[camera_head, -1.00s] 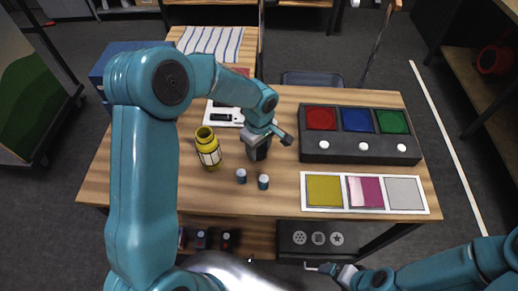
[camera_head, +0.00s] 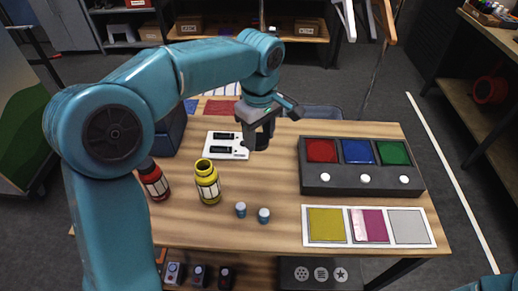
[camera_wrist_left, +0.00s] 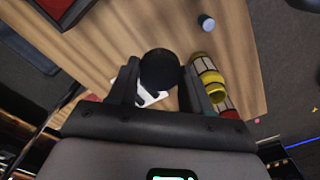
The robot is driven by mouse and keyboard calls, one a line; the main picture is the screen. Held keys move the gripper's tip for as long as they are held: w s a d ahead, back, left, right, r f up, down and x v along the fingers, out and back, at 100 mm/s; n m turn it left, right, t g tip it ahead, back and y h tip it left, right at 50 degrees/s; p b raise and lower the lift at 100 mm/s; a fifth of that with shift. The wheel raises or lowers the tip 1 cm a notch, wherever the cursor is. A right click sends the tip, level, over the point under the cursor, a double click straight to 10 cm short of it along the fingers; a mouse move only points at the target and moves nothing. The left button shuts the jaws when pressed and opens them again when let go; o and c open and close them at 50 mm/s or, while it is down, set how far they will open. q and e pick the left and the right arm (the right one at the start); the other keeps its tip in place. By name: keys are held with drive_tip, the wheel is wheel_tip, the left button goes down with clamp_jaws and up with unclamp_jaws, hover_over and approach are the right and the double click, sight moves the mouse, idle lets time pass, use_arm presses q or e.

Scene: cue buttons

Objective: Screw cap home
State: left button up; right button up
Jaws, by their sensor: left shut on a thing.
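My left gripper (camera_head: 264,118) is shut on a black, round, cap-like thing (camera_head: 263,138), held above the table behind the small blue cylinders. In the left wrist view the black cap (camera_wrist_left: 160,69) sits between the two fingers. A yellow bottle (camera_head: 207,186) with a pale label stands upright, its top a yellow ring that looks open. It also shows right of the fingers in the left wrist view (camera_wrist_left: 209,80). A red bottle (camera_head: 154,183) with a dark top stands left of it, partly behind my arm. My right gripper is out of view.
Two small blue-grey cylinders (camera_head: 241,210) stand in front of the bottle. A dark button box (camera_head: 361,180) with red, blue and green panels is at right, behind a white colour card (camera_head: 368,243). A white panel (camera_head: 226,150) with black slots lies behind the bottles.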

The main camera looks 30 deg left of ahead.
use_arm(q)
drive_tip(key=shift+r, duration=0.5)
drive_tip(key=shift+s+d+f+m, duration=0.3)
drive_tip(key=shift+d+f+m, duration=0.35)
drive_tip(key=shift+f+m, duration=1.65)
drive_tip(key=shift+s+d+f+m, duration=0.25)
drive_tip(key=shift+d+f+m, duration=0.45)
drive_tip(key=shift+f+m, duration=1.65)
drive_tip(key=shift+s+d+f+m, duration=0.3)
drive_tip(key=shift+d+f+m, duration=0.35)
drive_tip(key=shift+f+m, duration=1.65)
